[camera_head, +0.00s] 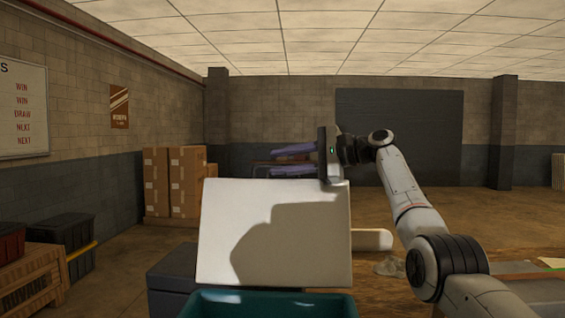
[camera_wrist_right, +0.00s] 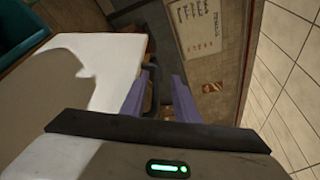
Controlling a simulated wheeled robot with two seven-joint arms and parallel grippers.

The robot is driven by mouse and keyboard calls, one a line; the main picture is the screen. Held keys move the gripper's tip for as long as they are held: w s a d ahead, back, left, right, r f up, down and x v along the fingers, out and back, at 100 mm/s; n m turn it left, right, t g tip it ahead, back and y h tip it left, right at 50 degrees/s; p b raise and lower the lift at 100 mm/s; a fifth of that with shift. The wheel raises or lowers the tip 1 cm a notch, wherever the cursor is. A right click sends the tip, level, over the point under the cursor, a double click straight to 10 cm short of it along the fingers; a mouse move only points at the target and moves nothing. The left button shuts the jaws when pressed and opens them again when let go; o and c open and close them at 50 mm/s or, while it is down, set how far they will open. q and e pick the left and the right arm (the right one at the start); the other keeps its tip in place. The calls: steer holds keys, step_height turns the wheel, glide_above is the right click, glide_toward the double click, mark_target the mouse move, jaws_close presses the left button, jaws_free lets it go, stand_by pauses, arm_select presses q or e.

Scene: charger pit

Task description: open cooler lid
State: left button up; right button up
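The cooler's teal body (camera_head: 268,304) is at the bottom centre of the head view, its rim showing. Its white lid (camera_head: 225,230) stands raised, its broad face towards me and an arm-shaped shadow on it. The lid (camera_wrist_right: 115,55) also fills the left of the right wrist view. My right gripper (camera_head: 271,162) is at the lid's upper right, its two purple fingers pointing left and spread apart. In the right wrist view the gripper (camera_wrist_right: 163,74) has a dark bar-like part near the lid's edge between its fingers; I cannot tell whether they touch it. My left gripper is out of view.
Stacked cardboard boxes (camera_head: 174,182) stand at the back left. Black bins (camera_head: 62,232) and a wooden crate (camera_head: 35,277) are at the left. A dark box (camera_head: 172,277) is beside the cooler. Open floor lies behind the lid.

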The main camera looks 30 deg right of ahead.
steer(key=shift+s+d, duration=0.3)
steer(key=shift+s, duration=0.1)
steer(key=b+v, duration=0.3)
steer(key=v, duration=0.6)
steer(key=shift+s+r, duration=0.15)
steer(key=shift+r, duration=0.1)
